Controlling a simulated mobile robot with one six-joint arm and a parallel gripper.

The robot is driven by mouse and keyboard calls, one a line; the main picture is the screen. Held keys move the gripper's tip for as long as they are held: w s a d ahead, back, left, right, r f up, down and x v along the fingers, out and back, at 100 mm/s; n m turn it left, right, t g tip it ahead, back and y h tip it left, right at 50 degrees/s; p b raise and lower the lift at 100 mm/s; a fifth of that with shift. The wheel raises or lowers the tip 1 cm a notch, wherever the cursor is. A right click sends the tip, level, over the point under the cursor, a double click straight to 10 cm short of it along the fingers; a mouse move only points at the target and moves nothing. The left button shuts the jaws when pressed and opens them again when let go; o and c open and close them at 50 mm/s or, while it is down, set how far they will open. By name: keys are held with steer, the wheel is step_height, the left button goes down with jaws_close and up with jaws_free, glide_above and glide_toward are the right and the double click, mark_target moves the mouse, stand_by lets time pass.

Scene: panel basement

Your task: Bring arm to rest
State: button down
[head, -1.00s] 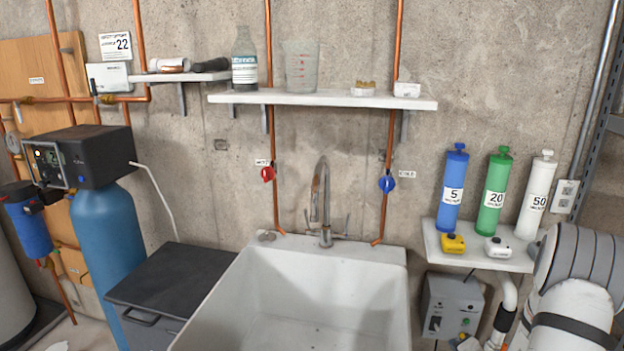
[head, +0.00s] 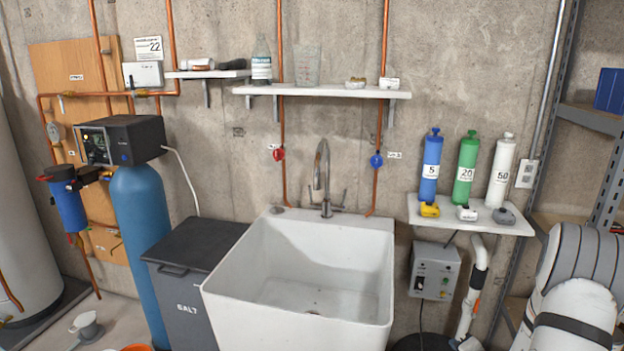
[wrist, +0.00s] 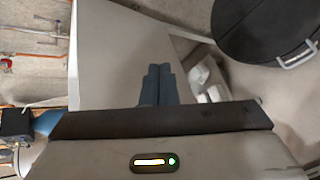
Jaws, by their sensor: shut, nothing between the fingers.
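My gripper (wrist: 158,85) shows in the wrist view with its two dark fingers together and nothing between them. It is apart from any object that I can make out. In the head view my white and grey arm (head: 575,290) is folded at the lower right edge, and the gripper itself is out of that view.
A white utility sink (head: 345,309) stands in the middle. A dark salt bin (head: 187,305) and a blue tank (head: 141,220) are to its left. A small shelf (head: 430,217) holds blue, green and white cartridges. A black round lid (wrist: 268,30) shows in the wrist view.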

steer(key=s+a+r+n+g+y, duration=0.35)
steer(key=a+r+n, duration=0.35)
steer(key=a+n, duration=0.4)
steer(key=s+a+r+n+g+y, duration=0.2)
steer(key=a+r+n+y, duration=0.2)
steer(key=a+r+n, duration=0.55)
steer(key=s+a+r+n+g+h, duration=0.1)
steer(key=s+a+n+g+h, duration=0.1)
steer(key=s+a+n+g, duration=0.7)
steer(key=s+d+r+n+t+h, duration=0.2)
steer(key=s+n, duration=0.3)
steer(key=n, duration=0.4)
steer(key=s+d+r+n+t+h, duration=0.2)
steer(key=s+d+n+h, duration=0.2)
steer(key=n, duration=0.5)
steer(key=shift+s+d+r+t+h, duration=0.15)
steer(key=shift+s+d+t+h, duration=0.2)
steer(key=shift+d, duration=0.1)
